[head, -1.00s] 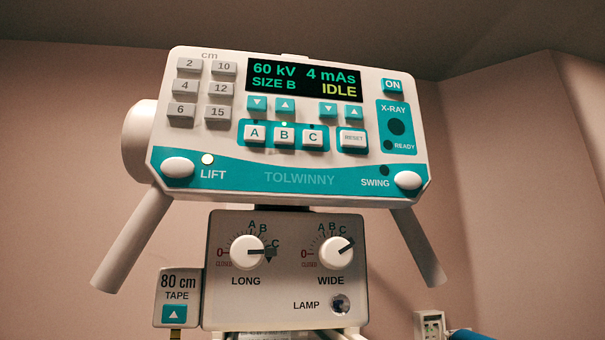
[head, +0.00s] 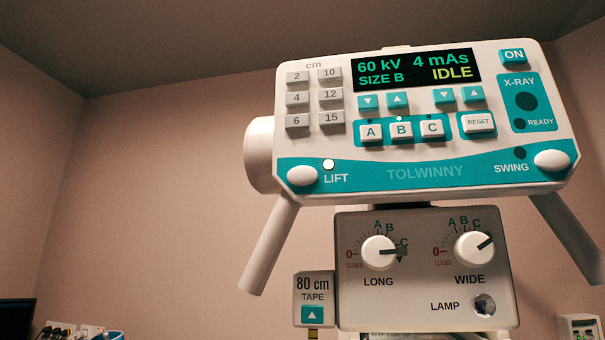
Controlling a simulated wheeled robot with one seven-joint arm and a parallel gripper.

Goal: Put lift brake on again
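The white and teal control panel (head: 420,120) of the X-ray head fills the right half of the head view. At its lower left is the white oval LIFT button (head: 302,176), with a small lamp (head: 328,164) beside it that is lit white. At its lower right is the white SWING button (head: 552,160), and its lamp (head: 520,153) is dark. The display (head: 416,70) reads 60 kV, 4 mAs, SIZE B and IDLE. My gripper is not in view.
Two grey handles (head: 268,245) slope down from the panel's sides. Below are the LONG knob (head: 380,252), the WIDE knob (head: 474,249) and the 80 cm TAPE box (head: 313,300). A dark screen (head: 15,318) and cluttered white items (head: 72,330) sit at the lower left.

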